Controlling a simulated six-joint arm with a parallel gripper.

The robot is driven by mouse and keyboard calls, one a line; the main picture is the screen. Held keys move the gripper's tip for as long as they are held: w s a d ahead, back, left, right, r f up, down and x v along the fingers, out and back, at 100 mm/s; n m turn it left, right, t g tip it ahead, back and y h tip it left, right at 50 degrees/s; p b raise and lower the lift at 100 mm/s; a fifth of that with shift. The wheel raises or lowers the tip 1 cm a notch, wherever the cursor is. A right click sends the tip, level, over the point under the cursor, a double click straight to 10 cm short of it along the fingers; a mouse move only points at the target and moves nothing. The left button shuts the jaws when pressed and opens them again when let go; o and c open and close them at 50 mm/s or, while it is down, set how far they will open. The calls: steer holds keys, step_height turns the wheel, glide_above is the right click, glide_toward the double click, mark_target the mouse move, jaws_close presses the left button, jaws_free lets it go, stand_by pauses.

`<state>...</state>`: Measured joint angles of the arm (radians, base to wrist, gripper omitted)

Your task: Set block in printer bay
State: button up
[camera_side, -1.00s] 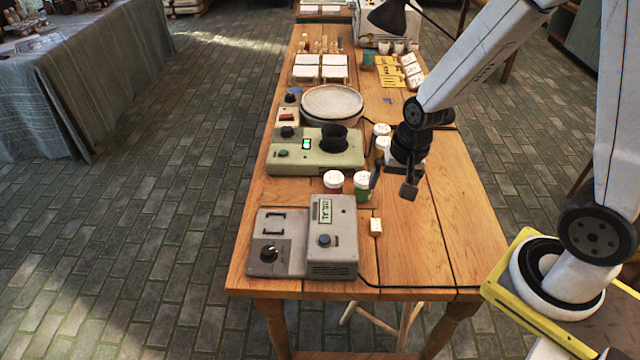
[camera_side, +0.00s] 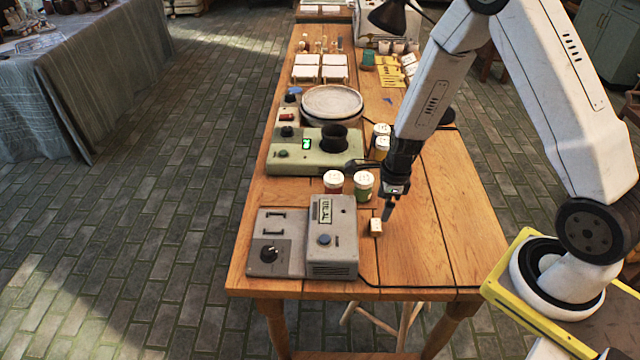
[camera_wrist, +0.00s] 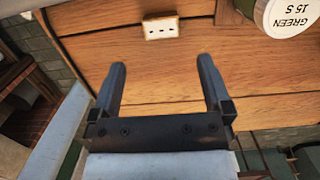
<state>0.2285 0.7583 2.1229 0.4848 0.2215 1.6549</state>
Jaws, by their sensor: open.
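The block (camera_side: 376,227) is small and cream-coloured and lies on the wooden table just right of the grey printer (camera_side: 332,240). My gripper (camera_side: 387,212) hangs above the table, close to the block. In the wrist view my gripper (camera_wrist: 162,62) has its two fingers apart with nothing between them. The printer has a small display, a round button, a knob and slots on its top. I cannot tell which opening is the bay.
A green machine (camera_side: 310,150) stands farther back. The table (camera_side: 440,240) is clear to the right.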

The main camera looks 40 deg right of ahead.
mark_target(376, 224)
steer(key=shift+w+a+f, duration=0.1)
steer(key=shift+f, duration=1.2)
steer(key=shift+w+a+f, duration=0.1)
steer(key=shift+w+f, duration=0.05)
steer(key=shift+f, duration=1.15)
steer(key=shift+w+a+f, duration=0.1)
steer(key=shift+f, duration=1.15)
steer(key=c, duration=1.3)
steer(key=shift+c, duration=0.2)
steer(key=shift+r, duration=0.2)
step_height(376, 224, up, 10)
steer(key=shift+f, duration=0.2)
